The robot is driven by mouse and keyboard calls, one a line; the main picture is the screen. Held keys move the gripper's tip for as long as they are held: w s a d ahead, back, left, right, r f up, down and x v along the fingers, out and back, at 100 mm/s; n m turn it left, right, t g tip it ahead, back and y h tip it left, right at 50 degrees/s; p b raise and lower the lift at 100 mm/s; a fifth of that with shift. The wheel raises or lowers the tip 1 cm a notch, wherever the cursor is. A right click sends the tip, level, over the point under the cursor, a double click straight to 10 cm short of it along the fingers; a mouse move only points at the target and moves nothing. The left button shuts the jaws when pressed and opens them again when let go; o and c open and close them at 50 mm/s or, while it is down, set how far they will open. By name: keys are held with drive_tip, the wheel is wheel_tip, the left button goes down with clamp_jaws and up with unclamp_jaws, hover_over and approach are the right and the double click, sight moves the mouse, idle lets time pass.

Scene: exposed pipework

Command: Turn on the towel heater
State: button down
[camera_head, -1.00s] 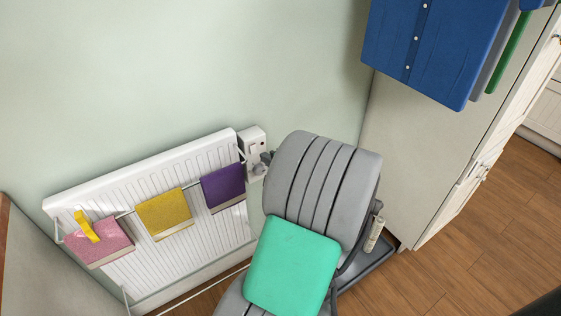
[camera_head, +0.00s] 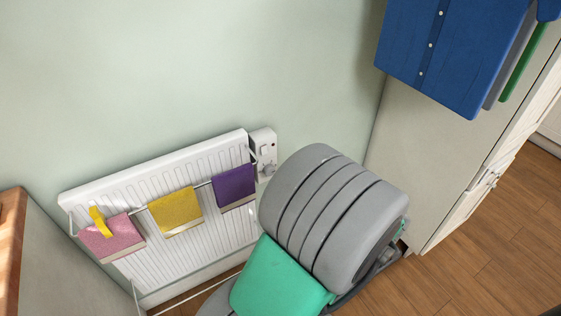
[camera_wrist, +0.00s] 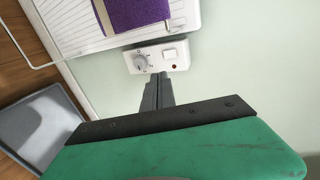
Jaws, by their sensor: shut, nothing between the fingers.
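The towel heater is a white ribbed radiator (camera_head: 160,225) low on the wall in the head view. Its white control box (camera_head: 263,150) is at its upper right and also shows in the wrist view (camera_wrist: 155,58). The box carries a round grey knob (camera_wrist: 140,62), a white rocker switch (camera_wrist: 170,54) and a small dark red spot (camera_wrist: 174,67). I cannot tell the switch's position. My gripper (camera_wrist: 157,78) is shut and empty, its tips just below the box in the wrist picture. The distance to the box is unclear. In the head view my arm hides the gripper.
Pink (camera_head: 112,238), yellow (camera_head: 175,210) and purple (camera_head: 233,187) towels hang on the heater's rail. A blue shirt (camera_head: 440,55) hangs by the cabinet side at the upper right. A grey tray-like thing (camera_wrist: 38,125) is at the left in the wrist view. The wall above the heater is clear.

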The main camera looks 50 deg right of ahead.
drive_tip(key=b, duration=0.2)
approach(265, 150)
drive_tip(key=w+d+f, duration=0.1)
drive_tip(key=w+f, duration=0.3)
drive_tip(key=shift+w+d+f, duration=0.1)
drive_tip(key=shift+w+d, duration=0.15)
drive_tip(key=shift+w, duration=0.55)
drive_tip(key=shift+f, duration=0.1)
drive_tip(key=shift+d+b, duration=0.15)
drive_tip(key=shift+b, duration=0.2)
drive_tip(key=shift+w, duration=0.1)
drive_tip(key=shift+r+p, duration=0.8)
drive_tip(key=shift+r, duration=0.1)
